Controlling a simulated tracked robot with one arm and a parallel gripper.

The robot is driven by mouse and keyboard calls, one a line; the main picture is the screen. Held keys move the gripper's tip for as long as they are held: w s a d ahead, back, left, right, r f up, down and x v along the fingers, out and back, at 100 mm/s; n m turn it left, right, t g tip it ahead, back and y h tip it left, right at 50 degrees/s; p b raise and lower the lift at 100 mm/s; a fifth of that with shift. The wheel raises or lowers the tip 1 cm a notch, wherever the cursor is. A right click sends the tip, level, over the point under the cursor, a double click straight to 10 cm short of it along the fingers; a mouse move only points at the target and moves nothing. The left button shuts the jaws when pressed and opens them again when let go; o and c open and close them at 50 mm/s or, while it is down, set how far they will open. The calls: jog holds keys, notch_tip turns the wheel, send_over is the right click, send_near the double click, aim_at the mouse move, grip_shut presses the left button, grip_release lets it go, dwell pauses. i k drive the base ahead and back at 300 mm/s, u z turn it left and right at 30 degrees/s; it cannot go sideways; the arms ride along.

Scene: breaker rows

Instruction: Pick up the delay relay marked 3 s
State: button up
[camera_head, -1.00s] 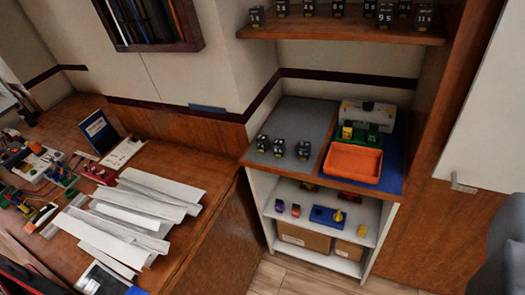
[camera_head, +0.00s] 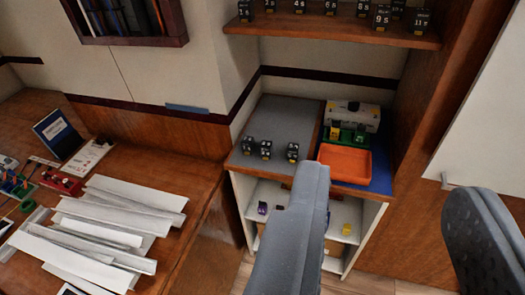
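Black delay relays with white markings stand in a row on the upper wooden shelf (camera_head: 330,34). One at the left end (camera_head: 245,11) seems to read 1 s; others seem to read 4 s (camera_head: 299,6), 6 s (camera_head: 331,7), 9 s (camera_head: 381,18) and 11 s (camera_head: 419,20). The mark on the second relay from the left (camera_head: 270,5) is too small to read. Three similar dark relays (camera_head: 265,149) stand on the grey mat below, marks unreadable. I cannot tell which is 3 s. My gripper (camera_head: 390,185) is open and empty, its grey fingers in front of the cabinet.
An orange tray (camera_head: 345,162) and a white device (camera_head: 352,115) sit right of the grey mat (camera_head: 277,118). A lower shelf holds small coloured parts, partly hidden by my left finger. White strips (camera_head: 100,225) cover the left bench. A white panel (camera_head: 492,110) stands at right.

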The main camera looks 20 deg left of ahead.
aim_at(267, 147)
jog(key=u, duration=0.05)
jog(key=i, duration=1)
jog(key=z, duration=0.05)
